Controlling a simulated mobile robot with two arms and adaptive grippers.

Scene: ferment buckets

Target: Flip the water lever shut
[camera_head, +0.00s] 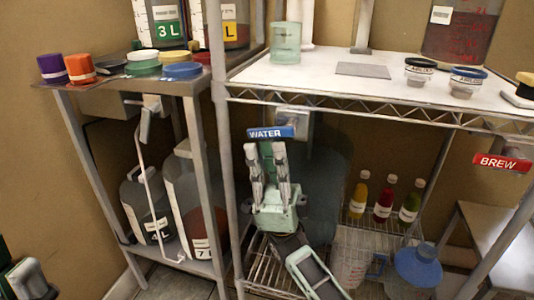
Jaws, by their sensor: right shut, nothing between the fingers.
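The blue WATER lever (271,132) hangs under the front edge of the white-topped rack, below a grey valve body (298,122). The lever's label faces me and it lies roughly level. My right gripper (267,152) points upward just below the lever, its fingertips close under the label. It is shut and holds nothing. I cannot tell whether the fingertips touch the lever. Part of my left gripper or arm (26,280) shows at the bottom left corner; its fingers cannot be made out.
A red BREW lever (502,162) is at the right. Several jars and cups stand on the white top (330,85). A side table at left holds coloured lids and tubs, with large jugs (195,190) below. Several sauce bottles (384,200) and a clear pitcher (350,262) stand on the lower shelf.

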